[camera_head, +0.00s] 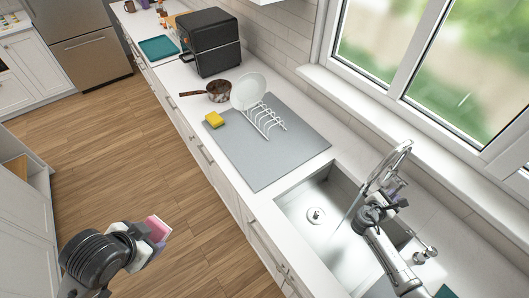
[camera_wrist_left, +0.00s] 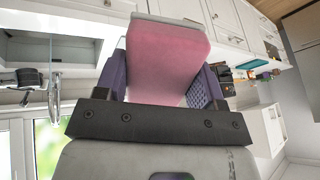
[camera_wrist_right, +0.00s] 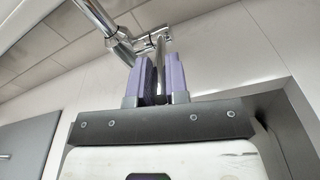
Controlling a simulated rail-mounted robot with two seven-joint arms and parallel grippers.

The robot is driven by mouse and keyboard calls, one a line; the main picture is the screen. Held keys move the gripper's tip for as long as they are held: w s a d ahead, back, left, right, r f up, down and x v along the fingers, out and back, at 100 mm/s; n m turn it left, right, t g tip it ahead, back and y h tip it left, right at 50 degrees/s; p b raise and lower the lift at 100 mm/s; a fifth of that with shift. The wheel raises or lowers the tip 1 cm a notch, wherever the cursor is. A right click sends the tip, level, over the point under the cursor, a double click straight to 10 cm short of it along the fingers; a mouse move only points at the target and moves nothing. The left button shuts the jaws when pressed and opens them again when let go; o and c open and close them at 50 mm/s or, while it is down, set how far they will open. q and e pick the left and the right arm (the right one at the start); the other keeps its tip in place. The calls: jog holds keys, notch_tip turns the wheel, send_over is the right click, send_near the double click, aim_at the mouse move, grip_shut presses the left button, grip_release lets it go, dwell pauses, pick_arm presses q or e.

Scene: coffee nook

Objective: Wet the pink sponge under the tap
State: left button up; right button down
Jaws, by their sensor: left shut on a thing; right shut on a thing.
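The pink sponge (camera_head: 157,228) is held by my left gripper (camera_head: 150,238), out over the floor in front of the counter. It fills the space between the purple fingers in the left wrist view (camera_wrist_left: 168,60). The chrome tap (camera_head: 391,160) arches over the sink (camera_head: 318,190); a pale streak below its spout looks like running water. The sponge is well away from this streak. My right gripper (camera_head: 392,192) is at the tap, shut on its thin metal lever (camera_wrist_right: 160,52).
A grey mat (camera_head: 262,165) beside the sink carries a white rack (camera_head: 268,122) with a plate (camera_head: 248,92), and a yellow sponge (camera_head: 214,119). A brown pan (camera_head: 218,91) and black appliance (camera_head: 210,42) stand behind. The counter's front edge lies between my left gripper and the sink.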

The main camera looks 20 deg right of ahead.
jog(key=c, duration=1.1)
grip_release()
jog(key=v, duration=1.2)
